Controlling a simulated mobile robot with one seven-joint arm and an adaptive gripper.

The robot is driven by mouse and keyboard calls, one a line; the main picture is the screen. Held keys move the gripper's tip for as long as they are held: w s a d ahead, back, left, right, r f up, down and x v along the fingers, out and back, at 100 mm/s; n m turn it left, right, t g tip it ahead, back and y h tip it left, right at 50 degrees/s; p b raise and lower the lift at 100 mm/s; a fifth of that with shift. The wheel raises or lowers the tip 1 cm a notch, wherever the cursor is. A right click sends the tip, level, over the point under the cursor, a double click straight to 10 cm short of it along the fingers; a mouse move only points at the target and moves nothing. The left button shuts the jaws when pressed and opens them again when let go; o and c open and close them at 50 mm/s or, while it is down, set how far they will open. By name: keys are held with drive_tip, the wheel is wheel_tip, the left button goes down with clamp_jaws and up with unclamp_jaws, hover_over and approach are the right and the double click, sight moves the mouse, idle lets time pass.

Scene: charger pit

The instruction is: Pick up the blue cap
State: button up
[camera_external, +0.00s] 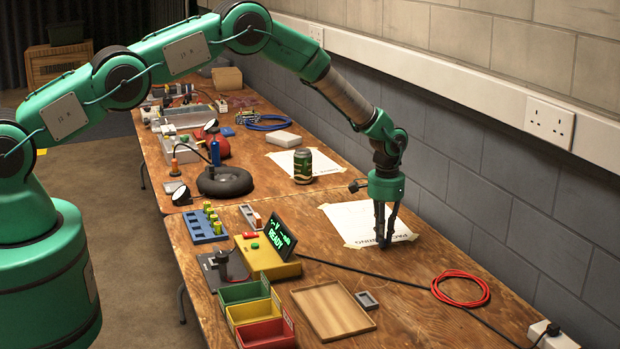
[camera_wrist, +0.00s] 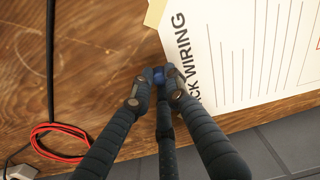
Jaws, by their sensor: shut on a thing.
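The blue cap (camera_wrist: 159,74) shows in the wrist view as a small blue piece between the fingertips, mostly covered by them. My gripper (camera_wrist: 157,88) is shut on it, beside the edge of a white printed sheet (camera_wrist: 245,45). In the external view my gripper (camera_external: 384,241) points straight down over the front part of the sheet (camera_external: 350,220) near the wall. The cap cannot be made out there. I cannot tell whether the cap touches the table or is just above it.
A black cable and a red coil (camera_external: 461,288) lie to the right. A wooden tray (camera_external: 347,332), coloured bins (camera_external: 252,312), and a yellow box with a green display (camera_external: 268,262) stand nearer the front. A green can (camera_external: 303,166) stands behind left. The wall (camera_external: 470,195) is close.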

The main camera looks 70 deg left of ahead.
drive_tip(key=shift+r, duration=0.8)
drive_tip(key=shift+w+r, duration=0.1)
drive_tip(key=shift+r, duration=0.85)
drive_tip(key=s, duration=0.5)
drive_tip(key=s+d+r, duration=0.1)
drive_tip(key=s, duration=0.4)
drive_tip(key=s+p, duration=0.1)
drive_tip(key=s, duration=0.5)
drive_tip(key=shift+d+r, duration=0.2)
drive_tip(key=shift+d, duration=0.2)
